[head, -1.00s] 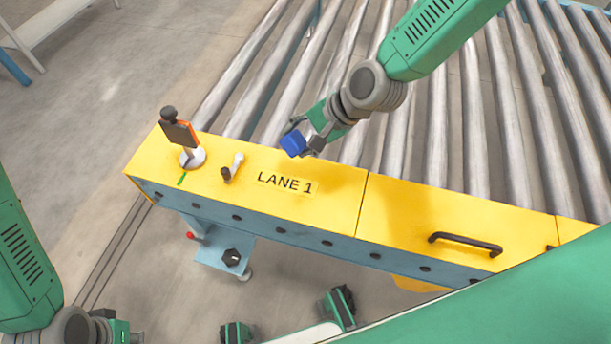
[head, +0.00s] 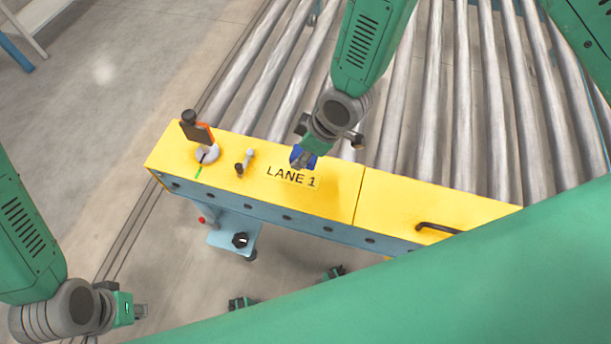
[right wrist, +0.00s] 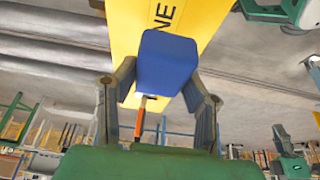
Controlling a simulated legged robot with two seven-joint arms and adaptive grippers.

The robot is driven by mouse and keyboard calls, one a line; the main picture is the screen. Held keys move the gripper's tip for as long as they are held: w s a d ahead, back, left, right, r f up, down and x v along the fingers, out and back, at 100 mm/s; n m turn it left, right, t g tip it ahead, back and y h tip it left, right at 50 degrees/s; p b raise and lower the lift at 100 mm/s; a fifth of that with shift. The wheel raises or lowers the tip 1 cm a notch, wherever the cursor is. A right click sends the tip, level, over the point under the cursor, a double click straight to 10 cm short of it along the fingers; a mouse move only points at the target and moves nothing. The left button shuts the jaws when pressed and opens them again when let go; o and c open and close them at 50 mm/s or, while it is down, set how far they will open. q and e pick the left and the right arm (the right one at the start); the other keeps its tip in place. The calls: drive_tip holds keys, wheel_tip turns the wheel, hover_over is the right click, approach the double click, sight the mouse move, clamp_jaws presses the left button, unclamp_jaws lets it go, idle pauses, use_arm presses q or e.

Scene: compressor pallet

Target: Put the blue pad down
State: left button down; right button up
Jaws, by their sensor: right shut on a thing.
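The blue pad (head: 304,157) is a small block held in my right gripper (head: 304,150), just above the yellow top (head: 335,200) beside the LANE 1 label. In the right wrist view the blue pad (right wrist: 166,63) sits between the two grey fingers of the right gripper (right wrist: 165,85), which are shut on it. Whether the pad touches the yellow surface cannot be told. My left gripper (head: 139,311) is at the lower left, over the floor and away from the conveyor; its finger opening is too small to read.
On the yellow top stand a lever with an orange-edged dark plate (head: 198,133) and a small toggle (head: 244,163). A black handle (head: 437,228) is further right. Grey rollers (head: 440,110) lie behind. A light-blue step (head: 232,236) hangs below the front.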

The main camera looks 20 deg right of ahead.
drive_tip(key=shift+a+f, duration=0.1)
drive_tip(key=shift+a, duration=0.1)
drive_tip(key=b, duration=0.2)
hover_over(300, 178)
drive_tip(key=d, duration=0.1)
drive_tip(key=f, duration=0.5)
drive_tip(key=shift+s+d+f, duration=0.1)
drive_tip(key=shift+s+f, duration=0.2)
drive_tip(key=shift+f, duration=0.05)
drive_tip(key=x, duration=0.3)
drive_tip(key=shift+s+f, duration=0.3)
drive_tip(key=shift+f, duration=0.2)
drive_tip(key=shift+d, duration=0.1)
drive_tip(key=o, duration=1)
drive_tip(key=shift+d, duration=0.15)
drive_tip(key=shift+c, duration=0.2)
drive_tip(key=shift+o, duration=0.3)
drive_tip(key=shift+d, duration=0.1)
